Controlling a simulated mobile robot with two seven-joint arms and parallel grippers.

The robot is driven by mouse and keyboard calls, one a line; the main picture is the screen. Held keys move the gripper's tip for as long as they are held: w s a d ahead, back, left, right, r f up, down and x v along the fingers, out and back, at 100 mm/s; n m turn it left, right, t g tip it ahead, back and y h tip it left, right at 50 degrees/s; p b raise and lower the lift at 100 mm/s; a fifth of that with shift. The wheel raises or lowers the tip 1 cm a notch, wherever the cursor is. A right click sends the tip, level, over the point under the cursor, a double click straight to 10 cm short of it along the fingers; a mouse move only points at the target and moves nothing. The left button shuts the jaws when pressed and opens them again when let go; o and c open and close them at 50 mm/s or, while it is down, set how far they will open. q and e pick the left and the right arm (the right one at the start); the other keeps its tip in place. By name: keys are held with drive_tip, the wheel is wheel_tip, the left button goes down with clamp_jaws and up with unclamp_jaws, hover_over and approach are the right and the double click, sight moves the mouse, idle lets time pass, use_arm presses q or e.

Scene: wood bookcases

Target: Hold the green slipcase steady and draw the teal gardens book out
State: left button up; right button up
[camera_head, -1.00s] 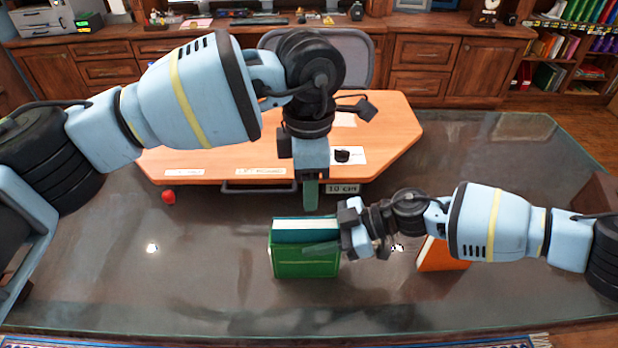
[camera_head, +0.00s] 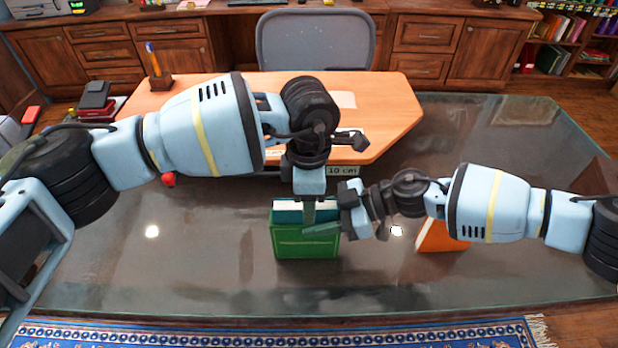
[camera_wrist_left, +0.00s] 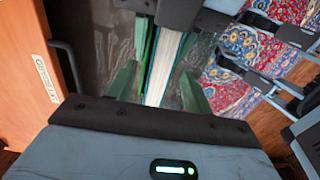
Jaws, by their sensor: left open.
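The green slipcase (camera_head: 305,246) stands upright on the dark glossy tabletop in the head view. The teal gardens book (camera_head: 288,205) is inside it, its teal cover and pale page edges showing at the top. My left gripper (camera_head: 308,211) points down over the book's top. In the left wrist view the open left gripper (camera_wrist_left: 159,86) has its green fingers on either side of the book's pages (camera_wrist_left: 167,60), with a visible gap. My right gripper (camera_head: 322,229) is at the slipcase's right end, one finger across its front face; its other finger is hidden.
An orange item (camera_head: 440,237) leans on the tabletop right of the slipcase, partly behind my right arm. An orange-topped desk (camera_head: 385,125) with a "10 cm" label stands behind. A small red object (camera_head: 169,180) lies left.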

use_arm(q)
drive_tip(key=shift+f, duration=1.4)
clamp_jaws()
